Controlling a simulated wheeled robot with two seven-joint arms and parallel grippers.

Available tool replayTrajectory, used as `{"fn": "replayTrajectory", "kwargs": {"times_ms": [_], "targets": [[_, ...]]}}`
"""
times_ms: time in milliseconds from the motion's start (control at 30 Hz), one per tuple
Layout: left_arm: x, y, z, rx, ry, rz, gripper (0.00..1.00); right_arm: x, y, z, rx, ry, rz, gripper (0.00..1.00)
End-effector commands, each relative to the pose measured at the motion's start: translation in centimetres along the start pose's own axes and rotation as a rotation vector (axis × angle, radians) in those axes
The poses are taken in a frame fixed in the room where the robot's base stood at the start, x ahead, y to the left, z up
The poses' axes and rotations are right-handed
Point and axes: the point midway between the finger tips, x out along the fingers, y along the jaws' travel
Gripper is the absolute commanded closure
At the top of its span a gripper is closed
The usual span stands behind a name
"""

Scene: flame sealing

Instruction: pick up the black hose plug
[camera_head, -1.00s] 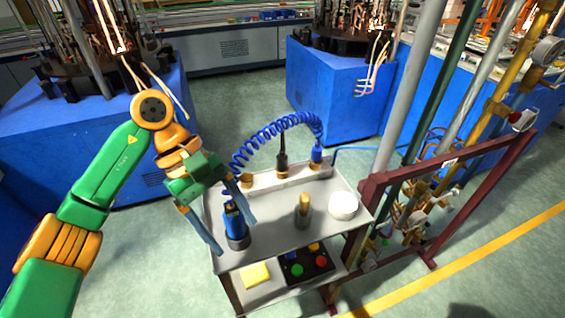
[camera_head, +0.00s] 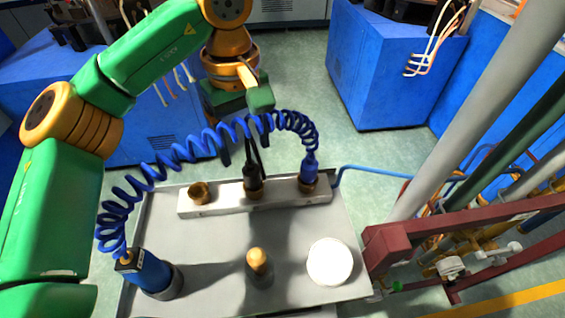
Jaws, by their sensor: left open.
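The black hose plug (camera_head: 252,180) stands upright in the middle socket of a silver manifold block (camera_head: 222,202) on the grey cart. My left gripper (camera_head: 243,152) is open with its fingers pointing down, at the upper part of the black plug. One finger shows left of the plug; the other is partly hidden by the blue coiled hose and the gripper body. I cannot tell whether the fingers touch the plug. My right gripper is not in view.
A blue coiled hose (camera_head: 180,152) arches across in front of my gripper, from a blue tool (camera_head: 149,273) to a blue plug (camera_head: 309,172) in the right socket. A brass fitting (camera_head: 200,193) is at left. A brass-topped item (camera_head: 259,262) and white bowl (camera_head: 330,262) stand in front.

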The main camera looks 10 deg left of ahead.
Motion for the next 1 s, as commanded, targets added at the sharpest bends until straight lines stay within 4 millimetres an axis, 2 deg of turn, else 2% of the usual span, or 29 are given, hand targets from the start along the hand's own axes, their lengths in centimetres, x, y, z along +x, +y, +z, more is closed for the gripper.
{"fn": "replayTrajectory", "kwargs": {"times_ms": [33,133,267,533,633,800,1000], "targets": [[1.4,0.0,0.0,0.0,0.0,0.0,0.23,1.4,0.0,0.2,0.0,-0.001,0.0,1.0],[2.0,0.0,0.0,0.0,-0.001,0.0,0.23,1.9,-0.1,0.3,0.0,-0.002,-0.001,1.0],[3.4,0.0,0.1,0.001,-0.004,-0.002,0.23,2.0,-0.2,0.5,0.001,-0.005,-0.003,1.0],[7.9,0.1,0.1,0.0,-0.003,-0.003,0.23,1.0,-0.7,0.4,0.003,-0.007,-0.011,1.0],[8.6,0.1,0.1,-0.001,-0.002,0.0,0.23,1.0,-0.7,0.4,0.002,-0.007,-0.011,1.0],[8.7,0.2,0.1,0.0,-0.001,0.001,0.23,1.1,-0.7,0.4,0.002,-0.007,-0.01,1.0],[8.7,0.2,0.1,0.0,-0.001,0.0,0.77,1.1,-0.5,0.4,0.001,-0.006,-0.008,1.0]]}}
